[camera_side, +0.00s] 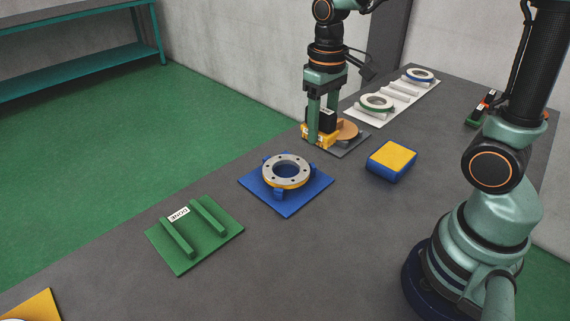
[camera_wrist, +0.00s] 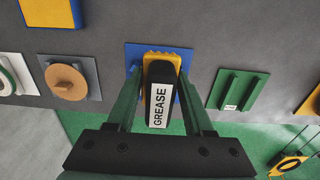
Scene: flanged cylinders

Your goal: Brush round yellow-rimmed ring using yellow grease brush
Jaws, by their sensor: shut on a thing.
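The yellow-rimmed ring (camera_side: 286,170), a grey flange with bolt holes, lies flat between blue jaws on a blue plate (camera_side: 288,207). My gripper (camera_side: 319,125) is shut on the yellow grease brush (camera_side: 318,136), which has a black handle labelled GREASE. It holds the brush behind and right of the ring in the side view, apart from it, beside a tan disc. In the wrist view the brush (camera_wrist: 160,95) sits between the fingers of my gripper (camera_wrist: 160,72) and hides the ring; only edges of the blue plate (camera_wrist: 133,52) show.
The tan disc (camera_side: 347,130) sits on a grey plate. A blue block with a yellow top (camera_side: 391,157) lies right of the ring. A green DONE plate (camera_side: 206,246) is empty at front left. A white rack (camera_side: 398,91) holds green-rimmed and blue-rimmed rings.

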